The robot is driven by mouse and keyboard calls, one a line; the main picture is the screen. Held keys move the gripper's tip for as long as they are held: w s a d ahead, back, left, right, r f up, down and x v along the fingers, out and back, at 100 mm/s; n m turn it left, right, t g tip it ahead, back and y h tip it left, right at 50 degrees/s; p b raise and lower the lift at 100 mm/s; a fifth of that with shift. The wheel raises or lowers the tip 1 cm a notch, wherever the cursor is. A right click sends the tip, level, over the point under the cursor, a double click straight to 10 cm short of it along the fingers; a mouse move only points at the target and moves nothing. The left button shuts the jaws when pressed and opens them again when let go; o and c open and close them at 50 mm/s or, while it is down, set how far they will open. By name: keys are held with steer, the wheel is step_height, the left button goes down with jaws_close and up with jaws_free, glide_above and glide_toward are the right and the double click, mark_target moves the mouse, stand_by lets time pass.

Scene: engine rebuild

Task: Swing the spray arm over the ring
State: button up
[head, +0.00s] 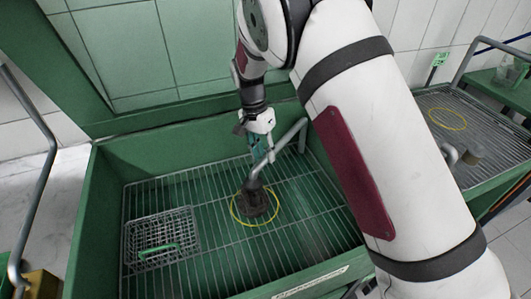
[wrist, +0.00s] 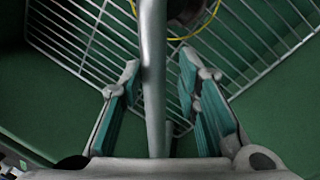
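The spray arm (head: 292,136) is a bent grey tube at the green tank's back right. It slants down left past my gripper, and its lower end shows near the ring. The yellow ring (head: 233,213) lies on the tank's grate, with a dark brown part (head: 256,205) inside it. The tube end appears above or beside this part; I cannot tell its exact height. My gripper (head: 262,152) is at the tube. In the wrist view, its teal-padded fingers (wrist: 159,68) stand apart on either side of the tube (wrist: 154,100), with a clear gap at the right.
A wire basket (head: 160,240) with a green handle sits on the grate's left. The tank's raised lid (head: 120,55) stands behind. The grate's front middle is free.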

steer(key=shift+o, duration=0.2)
steer(key=shift+s+d, duration=0.1)
steer(key=shift+s+d, duration=0.15)
steer(key=s+d+n+t+p, duration=0.2)
steer(key=d+n+p, duration=0.7)
steer(key=d, duration=1.3)
steer(key=s+a+r+b, duration=0.1)
steer(key=s+r, duration=0.2)
steer(key=r, duration=0.8)
steer(key=s+a+r+n+t+b, duration=0.1)
steer(key=s+r, duration=0.3)
steer(key=r, duration=0.7)
steer(key=shift+s+r+b, duration=0.15)
steer(key=shift+r+b, duration=0.2)
